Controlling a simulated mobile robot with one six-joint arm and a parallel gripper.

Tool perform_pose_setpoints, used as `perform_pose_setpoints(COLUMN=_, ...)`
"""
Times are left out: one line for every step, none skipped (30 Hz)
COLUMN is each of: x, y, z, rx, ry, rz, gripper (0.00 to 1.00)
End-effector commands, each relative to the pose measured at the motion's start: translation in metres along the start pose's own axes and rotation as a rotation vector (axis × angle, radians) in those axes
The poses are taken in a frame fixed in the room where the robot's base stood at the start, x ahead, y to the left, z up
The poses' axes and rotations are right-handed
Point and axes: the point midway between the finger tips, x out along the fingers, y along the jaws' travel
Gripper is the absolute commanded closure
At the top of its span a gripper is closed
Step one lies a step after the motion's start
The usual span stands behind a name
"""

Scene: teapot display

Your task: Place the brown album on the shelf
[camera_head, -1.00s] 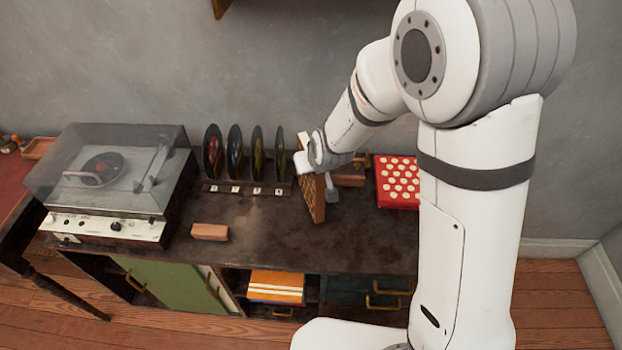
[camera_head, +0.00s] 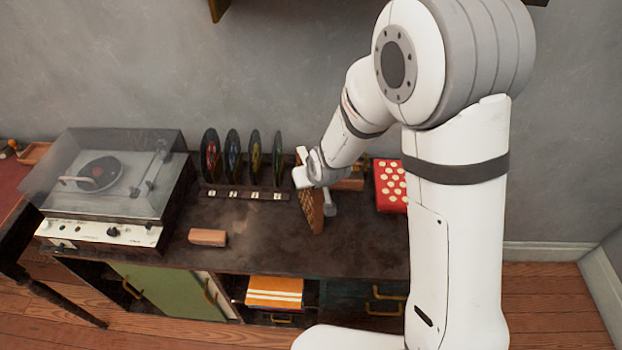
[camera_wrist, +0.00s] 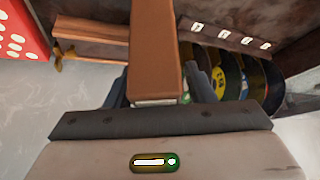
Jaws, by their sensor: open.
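The brown album (camera_head: 311,211) stands upright on the dark cabinet top, right of the record rack, with its patterned side facing the room. In the wrist view its brown edge (camera_wrist: 156,45) runs between the fingers of my gripper (camera_wrist: 158,88). My gripper (camera_head: 318,183) is open around the album's upper part in the body view; whether the fingers touch it I cannot tell. A wooden wall shelf (camera_head: 219,9) shows only as a piece at the top edge. A cabinet compartment holds orange albums (camera_head: 274,291).
A rack holds several records (camera_head: 231,155) just left of the album. A red dotted box (camera_head: 388,185) stands to the right. A turntable (camera_head: 110,190) is at the left, and a small wooden block (camera_head: 208,237) lies near the front.

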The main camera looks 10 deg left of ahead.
Motion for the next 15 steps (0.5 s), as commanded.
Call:
perform_pose_setpoints(x=0.000, y=0.000, z=0.000, rx=0.000, ry=0.000, rz=0.000, gripper=0.51)
perform_pose_setpoints(x=0.000, y=0.000, z=0.000, rx=0.000, ry=0.000, rz=0.000, gripper=0.51)
perform_pose_setpoints(x=0.000, y=0.000, z=0.000, rx=0.000, ry=0.000, rz=0.000, gripper=0.51)
perform_pose_setpoints(x=0.000, y=0.000, z=0.000, rx=0.000, ry=0.000, rz=0.000, gripper=0.51)
perform_pose_setpoints(x=-0.001, y=0.000, z=-0.001, rx=0.000, ry=0.000, rz=0.000, gripper=0.51)
perform_pose_setpoints(x=-0.002, y=0.000, z=-0.001, rx=-0.001, ry=0.000, rz=0.000, gripper=0.51)
perform_pose_setpoints(x=-0.003, y=0.000, z=-0.002, rx=-0.001, ry=0.000, rz=0.000, gripper=0.51)
perform_pose_setpoints(x=-0.005, y=0.000, z=-0.002, rx=-0.001, ry=0.000, rz=0.000, gripper=0.51)
perform_pose_setpoints(x=-0.008, y=0.000, z=-0.002, rx=-0.001, ry=0.002, rz=0.000, gripper=0.51)
perform_pose_setpoints(x=-0.011, y=0.000, z=-0.002, rx=-0.001, ry=0.003, rz=0.000, gripper=0.51)
perform_pose_setpoints(x=-0.015, y=0.000, z=-0.003, rx=-0.001, ry=0.003, rz=0.000, gripper=0.51)
perform_pose_setpoints(x=-0.021, y=-0.001, z=-0.003, rx=-0.001, ry=0.003, rz=0.000, gripper=0.51)
perform_pose_setpoints(x=-0.026, y=-0.001, z=-0.003, rx=-0.001, ry=0.004, rz=0.000, gripper=0.51)
perform_pose_setpoints(x=-0.031, y=-0.001, z=-0.002, rx=-0.001, ry=0.004, rz=-0.001, gripper=0.51)
perform_pose_setpoints(x=-0.041, y=-0.001, z=-0.004, rx=0.000, ry=0.004, rz=-0.001, gripper=0.51)
